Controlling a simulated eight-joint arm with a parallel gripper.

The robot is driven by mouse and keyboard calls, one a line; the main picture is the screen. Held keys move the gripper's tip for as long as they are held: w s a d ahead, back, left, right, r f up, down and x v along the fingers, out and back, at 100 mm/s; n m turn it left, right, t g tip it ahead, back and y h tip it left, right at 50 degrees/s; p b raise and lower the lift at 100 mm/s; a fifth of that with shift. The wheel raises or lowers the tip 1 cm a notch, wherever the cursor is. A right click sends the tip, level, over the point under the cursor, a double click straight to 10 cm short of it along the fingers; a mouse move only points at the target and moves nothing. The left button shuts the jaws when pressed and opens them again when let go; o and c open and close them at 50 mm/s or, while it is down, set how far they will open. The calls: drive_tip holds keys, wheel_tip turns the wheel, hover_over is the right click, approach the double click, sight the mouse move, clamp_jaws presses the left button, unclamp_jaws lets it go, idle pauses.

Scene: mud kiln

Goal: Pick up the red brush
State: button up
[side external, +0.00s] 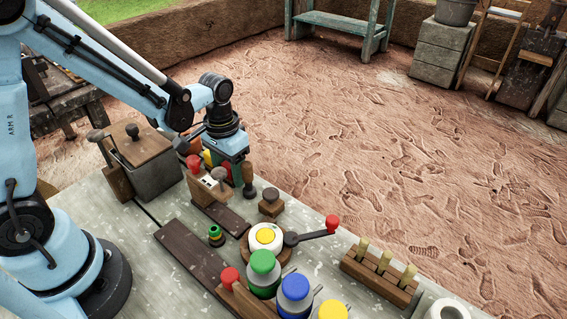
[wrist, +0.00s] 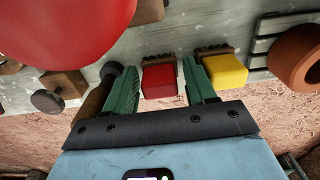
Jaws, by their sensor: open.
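The red brush (wrist: 159,80), a red block with a brown bristled strip along its far edge, shows in the wrist view. My gripper (wrist: 161,68) is open, with one green finger on each side of the brush. I cannot tell whether either finger touches it. A similar yellow brush (wrist: 224,71) sits just right of the right finger. In the side external view my gripper (side external: 232,172) is low at the far edge of the bench, and the red brush is mostly hidden around the fingers.
A large red ball knob (wrist: 65,25) is close to the wrist camera. A dark-headed wooden-handled tool (wrist: 96,98) is left of the left finger, and an orange ring (wrist: 298,55) is at right. A lidded box (side external: 150,165) and coloured bottles (side external: 263,272) stand on the bench (side external: 325,270).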

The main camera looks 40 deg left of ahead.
sight(228, 164)
drive_tip(key=c, duration=1)
drive_tip(key=shift+o, duration=0.2)
drive_tip(key=shift+r, duration=0.1)
drive_tip(key=shift+r, duration=4.95)
